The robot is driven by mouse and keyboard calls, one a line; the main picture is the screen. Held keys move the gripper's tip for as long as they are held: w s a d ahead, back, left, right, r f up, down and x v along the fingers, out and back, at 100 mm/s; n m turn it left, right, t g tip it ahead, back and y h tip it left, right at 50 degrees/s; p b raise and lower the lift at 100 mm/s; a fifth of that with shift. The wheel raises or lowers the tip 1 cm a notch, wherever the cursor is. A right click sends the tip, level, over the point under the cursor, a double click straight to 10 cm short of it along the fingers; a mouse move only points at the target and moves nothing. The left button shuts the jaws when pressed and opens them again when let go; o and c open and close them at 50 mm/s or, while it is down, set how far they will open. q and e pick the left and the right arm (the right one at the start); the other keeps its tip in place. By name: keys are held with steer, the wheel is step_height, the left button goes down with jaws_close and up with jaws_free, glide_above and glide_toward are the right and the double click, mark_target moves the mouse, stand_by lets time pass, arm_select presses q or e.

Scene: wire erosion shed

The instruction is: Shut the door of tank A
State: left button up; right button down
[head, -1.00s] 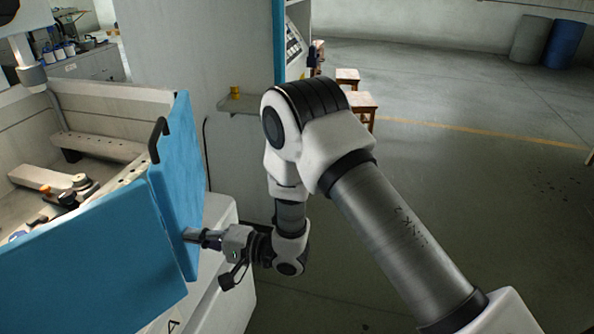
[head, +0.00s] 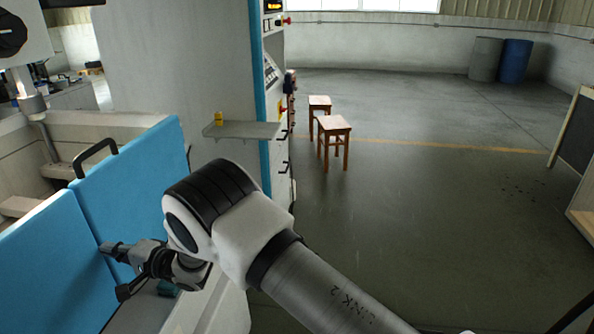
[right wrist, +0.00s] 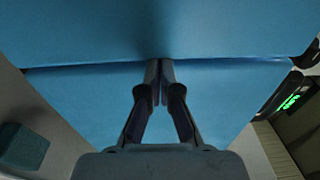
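The blue door (head: 150,185) of the tank, with a black bar handle (head: 95,155) at its top left, stands beside another blue panel (head: 45,265) along the tank front. The two meet at an angle or nearly in line; I cannot tell if the door is fully closed. My right gripper (head: 104,248) is shut and empty, its tips at the door's lower left, near the seam. In the right wrist view its fingers (right wrist: 160,66) are together against or very close to the blue surface (right wrist: 230,85). My left gripper is out of view. No tank letter is readable.
A grey shelf (head: 240,130) with a small yellow item (head: 219,118) juts from the machine cabinet (head: 165,60). Wooden stools (head: 334,125) stand beyond. A blue barrel (head: 515,62) is at the back. The floor at right is largely clear.

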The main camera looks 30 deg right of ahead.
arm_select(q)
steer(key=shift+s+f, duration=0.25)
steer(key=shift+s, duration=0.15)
arm_select(e)
steer(key=shift+w+d, duration=0.1)
steer(key=shift+w, duration=0.1)
